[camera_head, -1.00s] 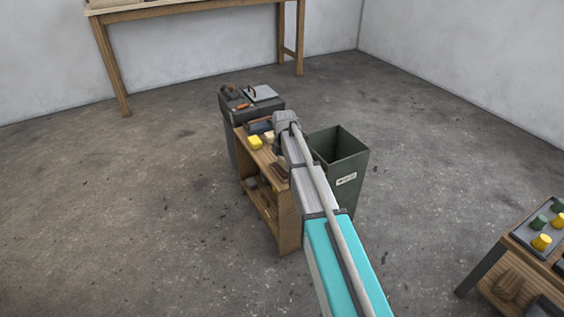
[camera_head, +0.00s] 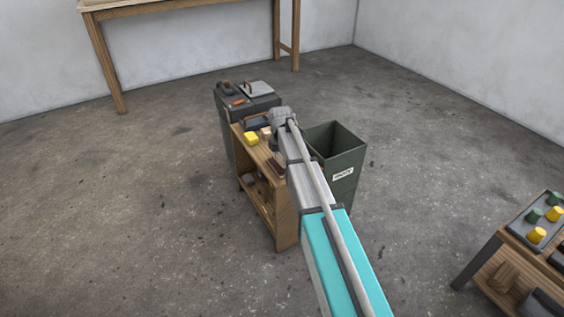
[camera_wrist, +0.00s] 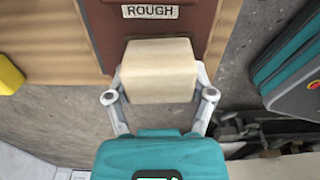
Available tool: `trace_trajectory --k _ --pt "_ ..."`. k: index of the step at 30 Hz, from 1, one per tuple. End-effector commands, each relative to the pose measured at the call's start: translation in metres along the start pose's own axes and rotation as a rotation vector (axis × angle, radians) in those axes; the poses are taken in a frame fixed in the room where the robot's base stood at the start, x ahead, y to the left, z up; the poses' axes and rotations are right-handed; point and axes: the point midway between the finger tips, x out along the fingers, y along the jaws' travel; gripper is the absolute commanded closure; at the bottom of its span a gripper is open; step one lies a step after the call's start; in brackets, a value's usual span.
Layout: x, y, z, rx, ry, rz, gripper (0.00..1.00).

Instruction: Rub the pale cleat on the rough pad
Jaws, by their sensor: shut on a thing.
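The pale cleat (camera_wrist: 158,70) is a light wooden block in the wrist view. My gripper (camera_wrist: 160,88) is shut on it, with a finger at each side. The rough pad (camera_wrist: 122,35) is a reddish-brown board with a label reading ROUGH, lying on the wooden bench top (camera_wrist: 45,30). The cleat covers part of the pad's near end; whether it touches the pad I cannot tell. In the head view the arm hides the cleat and most of the pad.
A yellow block (camera_head: 251,138) and a pale block (camera_head: 265,133) lie on the small wooden bench (camera_head: 242,160). A green waste bin (camera_head: 345,180) stands right beside it. A dark toolbox-like cabinet (camera_head: 247,98) stands behind. A tray (camera_head: 533,236) of green and yellow pieces is at right.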

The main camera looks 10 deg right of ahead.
Motion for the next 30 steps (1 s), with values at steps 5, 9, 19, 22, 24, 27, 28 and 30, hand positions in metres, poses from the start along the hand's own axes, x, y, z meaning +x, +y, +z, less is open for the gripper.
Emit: trace_trajectory --k 5,9,19,22,24,27,28,30 --pt "0.001 0.012 0.001 0.0 0.0 0.001 0.68" --pt "0.002 0.02 0.002 0.0 0.0 0.001 0.68" --pt "0.003 0.026 0.002 0.0 0.0 0.002 0.68" --pt "0.003 0.026 0.002 0.0 0.0 0.003 0.68" --pt "0.003 0.026 0.002 -0.001 0.0 0.003 0.68" --pt "0.003 0.025 0.002 -0.001 0.0 0.003 0.68" --pt "0.003 0.024 0.002 0.0 0.0 0.003 0.68" --pt "0.002 0.021 0.001 0.0 0.0 0.002 0.68"
